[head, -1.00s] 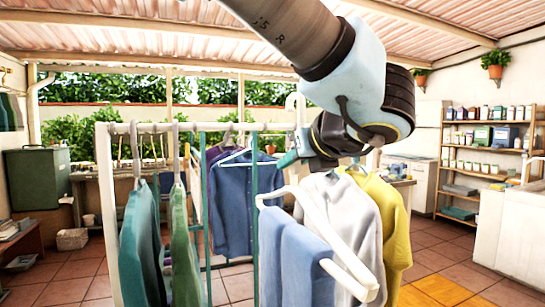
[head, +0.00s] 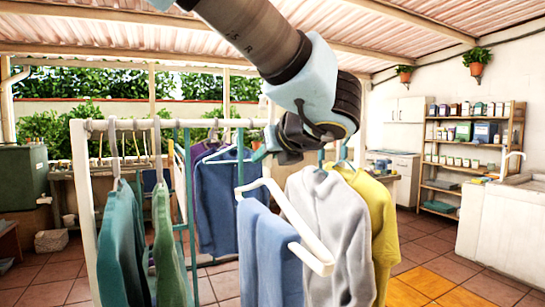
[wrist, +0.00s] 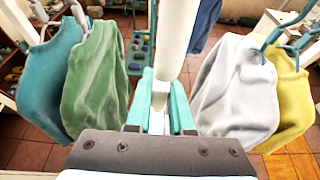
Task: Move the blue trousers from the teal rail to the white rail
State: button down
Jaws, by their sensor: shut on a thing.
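The light-blue trousers (head: 268,250) hang over the bar of a white hanger (head: 305,230) in the head view, in front of the rails. My gripper (head: 272,150) is above the hanger, shut on its white upper part, which shows between my teal fingers (wrist: 162,100) in the wrist view. The white rail (head: 150,123) runs across at the left, with a white end post. The teal rail (head: 188,190) stands behind it. The trousers cannot be made out for certain in the wrist view. My wrist hides part of the rails.
A teal garment (head: 122,245) and a green garment (head: 168,245) hang at the left. A grey garment (head: 335,235) and a yellow one (head: 378,215) hang close right of the trousers. A dark blue garment (head: 215,205) hangs behind. The floor at right (head: 430,250) is clear.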

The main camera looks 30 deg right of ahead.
jog(key=w+d+p, duration=0.1)
jog(key=w+d, duration=0.1)
jog(key=w, duration=1.6)
jog(key=shift+w+d+f, duration=0.15)
jog(key=shift+w+f, duration=0.15)
jog(key=shift+w, duration=0.15)
jog(key=shift+w+d+p, duration=0.15)
jog(key=shift+w+p, duration=0.15)
jog(key=shift+w, duration=0.75)
jog(key=shift+w+d+p, duration=0.1)
jog(key=shift+w+p, duration=0.2)
jog(key=shift+w, duration=0.75)
jog(key=shift+f, duration=0.2)
jog(key=shift+f+b, duration=1.1)
jog(key=shift+b, duration=0.1)
